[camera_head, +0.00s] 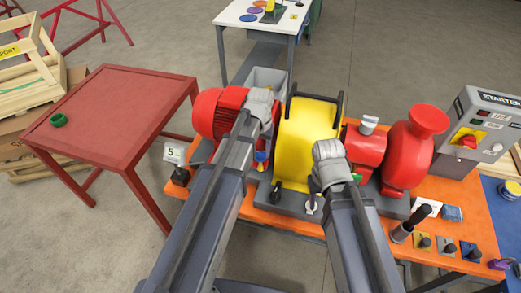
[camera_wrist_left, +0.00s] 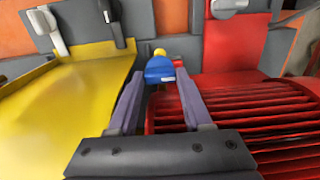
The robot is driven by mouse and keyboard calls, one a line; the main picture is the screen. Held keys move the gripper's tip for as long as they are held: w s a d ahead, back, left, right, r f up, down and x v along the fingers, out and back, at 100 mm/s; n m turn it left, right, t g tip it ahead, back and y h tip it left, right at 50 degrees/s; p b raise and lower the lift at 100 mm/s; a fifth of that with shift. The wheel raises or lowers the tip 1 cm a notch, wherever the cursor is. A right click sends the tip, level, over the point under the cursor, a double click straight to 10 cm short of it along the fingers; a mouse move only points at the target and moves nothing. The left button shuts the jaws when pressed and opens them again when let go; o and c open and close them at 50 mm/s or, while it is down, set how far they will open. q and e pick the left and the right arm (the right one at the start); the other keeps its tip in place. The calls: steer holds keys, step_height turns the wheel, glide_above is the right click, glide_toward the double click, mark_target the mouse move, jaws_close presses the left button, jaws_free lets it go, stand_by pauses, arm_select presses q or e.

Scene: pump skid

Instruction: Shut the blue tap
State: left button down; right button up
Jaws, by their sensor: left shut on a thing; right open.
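The blue tap (camera_head: 261,156) sits low on the pump skid between the red motor and the yellow guard, with a yellow part beside it. In the left wrist view the blue tap (camera_wrist_left: 159,69) lies between the fingertips of my left gripper (camera_wrist_left: 160,77), which is shut on it. Its stem is mostly hidden. In the head view my left wrist hides most of that gripper. My right gripper (camera_head: 314,184) is open, in front of the yellow guard and above a white-handled tap (camera_head: 311,207).
The red motor (camera_head: 208,113), yellow guard (camera_head: 300,140) and red pump (camera_head: 405,155) crowd the orange bench (camera_head: 445,205). A starter box (camera_head: 490,115) stands at the right. A red table (camera_head: 115,105) with a green ring (camera_head: 59,120) stands left.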

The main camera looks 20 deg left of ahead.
mark_target(260, 152)
stand_by(0.3)
arm_select(q)
steer(key=shift+c, duration=1.6)
jaws_free()
step_height(260, 152, up, 8)
steer(key=p, duration=0.8)
steer(key=shift+f, duration=0.1)
steer(key=s+d+f+m+b, duration=0.1)
steer(key=s+d+f+b, duration=0.4)
steer(key=s+f+b, duration=0.1)
steer(key=s+d+f+m+y+b, duration=0.1)
steer(key=s+d+f+m+b, duration=0.1)
steer(key=s+d+f+b, duration=0.3)
steer(key=s+f+b, duration=0.1)
steer(key=s, duration=0.3)
steer(key=shift+d+f+b, duration=0.15)
steer(key=shift+b, duration=0.15)
